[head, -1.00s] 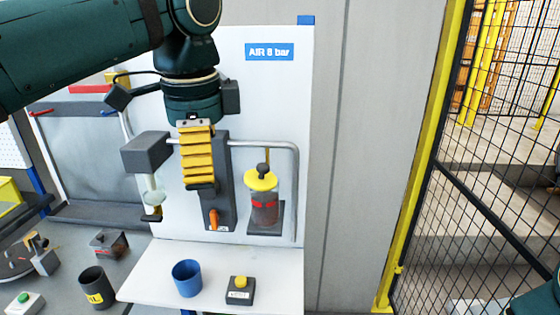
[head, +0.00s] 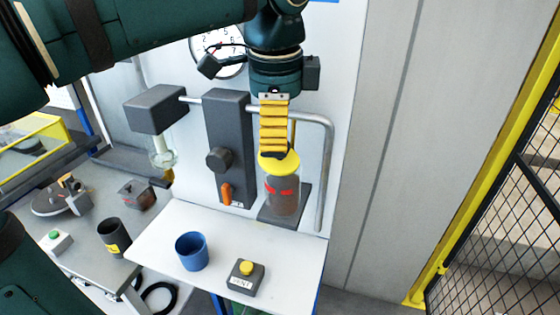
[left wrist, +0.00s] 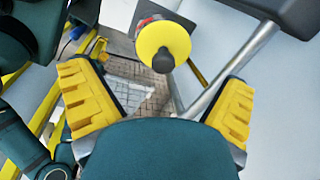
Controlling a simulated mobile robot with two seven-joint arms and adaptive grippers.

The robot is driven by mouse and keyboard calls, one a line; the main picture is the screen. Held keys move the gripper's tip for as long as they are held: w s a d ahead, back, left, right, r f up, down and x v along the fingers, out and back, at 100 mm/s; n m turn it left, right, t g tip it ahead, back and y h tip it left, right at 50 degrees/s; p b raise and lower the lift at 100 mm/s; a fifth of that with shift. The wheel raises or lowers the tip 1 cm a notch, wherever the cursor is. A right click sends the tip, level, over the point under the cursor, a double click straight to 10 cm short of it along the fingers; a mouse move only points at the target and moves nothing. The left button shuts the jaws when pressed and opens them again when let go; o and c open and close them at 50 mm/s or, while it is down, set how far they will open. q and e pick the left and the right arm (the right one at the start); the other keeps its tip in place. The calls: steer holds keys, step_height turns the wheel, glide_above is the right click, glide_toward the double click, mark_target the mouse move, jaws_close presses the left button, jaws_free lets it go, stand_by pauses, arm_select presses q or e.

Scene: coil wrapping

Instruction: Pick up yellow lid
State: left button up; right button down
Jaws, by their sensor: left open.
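The yellow lid (head: 288,163) sits on top of a clear jar (head: 283,195) with red marks and grey-brown contents. The jar stands on a dark bracket on the white panel. My left gripper (head: 274,152) points down in front of the lid and hides part of it, including its knob. In the left wrist view the round yellow lid (left wrist: 170,38) with its dark knob (left wrist: 163,61) shows ahead, between and beyond the two yellow fingers. The left gripper (left wrist: 160,78) is open and empty there. I cannot tell the exact gap to the lid. My right gripper is out of view.
A grey pipe (head: 326,180) runs down just right of the jar. A dark block with an orange lever (head: 226,194) stands left of it. On the white shelf below are a blue cup (head: 192,252) and a yellow-button box (head: 246,276).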

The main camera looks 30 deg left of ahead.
mark_target(288, 166)
arm_select(q)
steer(key=shift+w+a+f+b, duration=0.1)
steer(key=shift+w+f+b, duration=0.15)
steer(key=shift+f, duration=0.9)
steer(key=shift+w+a+f+b, duration=0.1)
steer(key=shift+w+f+b, duration=0.1)
steer(key=shift+f, duration=1)
steer(key=shift+w+a+f+b, duration=0.1)
steer(key=shift+w+f+b, duration=0.15)
steer(key=shift+f, duration=0.9)
steer(key=shift+s+r, duration=0.1)
steer(key=c, duration=1)
